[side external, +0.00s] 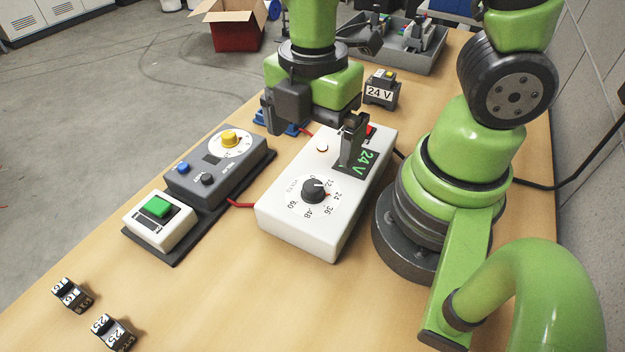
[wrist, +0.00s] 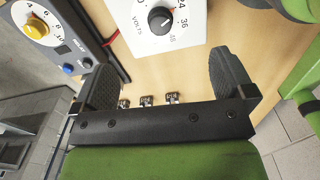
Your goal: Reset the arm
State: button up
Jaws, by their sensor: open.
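My gripper (side external: 311,140) hangs above the back part of the white power supply box (side external: 290,216) in the side external view. Its two dark fingers are apart, with nothing held between them. The box has a black dial (side external: 314,191) marked in volts and a display (side external: 366,161) reading 24 V. One finger hides part of the box's top.
Left of the box are a grey unit (side external: 193,178) with a yellow knob and a white unit (side external: 178,235) with a green button. Number blocks (side external: 74,295) lie at front left. A 24 V block (side external: 380,94) and grey tray (side external: 432,62) stand behind. The front table is largely clear.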

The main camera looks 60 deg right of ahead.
aim_at(313, 185)
jog(key=shift+r+n, duration=0.15)
jog(key=shift+n, duration=0.15)
jog(key=shift+f, duration=2.9)
jog(key=m, duration=0.5)
jog(key=shift+m, duration=0.3)
jog(key=m, duration=0.4)
jog(key=shift+f, duration=0.1)
